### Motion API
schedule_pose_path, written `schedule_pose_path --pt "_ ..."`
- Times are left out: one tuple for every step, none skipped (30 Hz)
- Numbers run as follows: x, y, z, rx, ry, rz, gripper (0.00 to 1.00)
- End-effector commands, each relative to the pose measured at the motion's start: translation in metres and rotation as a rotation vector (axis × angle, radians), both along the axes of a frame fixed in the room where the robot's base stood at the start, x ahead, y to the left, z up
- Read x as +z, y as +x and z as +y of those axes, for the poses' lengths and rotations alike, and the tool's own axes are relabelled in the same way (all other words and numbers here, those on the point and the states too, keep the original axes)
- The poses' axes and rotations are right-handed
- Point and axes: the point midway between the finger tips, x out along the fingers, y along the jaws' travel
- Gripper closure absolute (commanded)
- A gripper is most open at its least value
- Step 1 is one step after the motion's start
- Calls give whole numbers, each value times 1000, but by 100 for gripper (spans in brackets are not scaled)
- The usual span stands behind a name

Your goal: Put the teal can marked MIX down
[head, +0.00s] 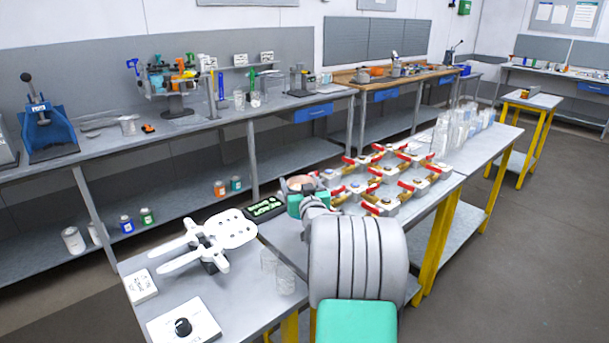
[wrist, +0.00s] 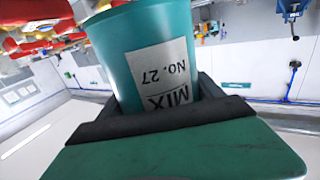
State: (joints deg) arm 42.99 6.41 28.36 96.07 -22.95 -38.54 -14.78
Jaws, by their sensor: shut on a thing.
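The teal can marked MIX (wrist: 150,45) fills the middle of the wrist view, its white label reading "MIX No. 27" upside down. My gripper (wrist: 160,115) is shut on the can, with a dark jaw across its side. In the head view the can (head: 294,205) shows as a teal patch with a copper-coloured round top, just beyond my grey arm, over the near bench (head: 215,290). My arm hides part of it and my fingers there. I cannot tell whether the can touches the bench.
Clear glasses (head: 278,270) stand near the front. Bench surface between them is partly bare.

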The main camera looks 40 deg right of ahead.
Motion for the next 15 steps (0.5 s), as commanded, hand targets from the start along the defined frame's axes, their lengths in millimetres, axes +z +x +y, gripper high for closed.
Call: schedule_pose_path --pt "-1 -11 -2 -4 0 -1 93" --pt "-3 -17 -1 -4 -1 -2 93" --pt "-6 -25 -1 -5 0 -2 93" --pt "-10 -31 -1 -5 0 -1 93" --pt "-12 -37 -1 -6 0 -1 93" --pt "-16 -45 0 -6 -1 -2 93" --pt "-19 -51 0 -7 1 -2 93" --pt "-28 -54 1 -5 3 0 93" --pt "-34 -60 0 -6 3 -1 93" --pt "-40 -64 1 -7 3 0 93" --pt "-45 -69 1 -8 2 0 93" --pt "-51 -73 1 -8 1 0 93" --pt "-55 -77 2 -7 2 -1 93" --pt "-58 -80 2 -7 2 -2 93" --pt "-62 -83 2 -7 1 -3 93"
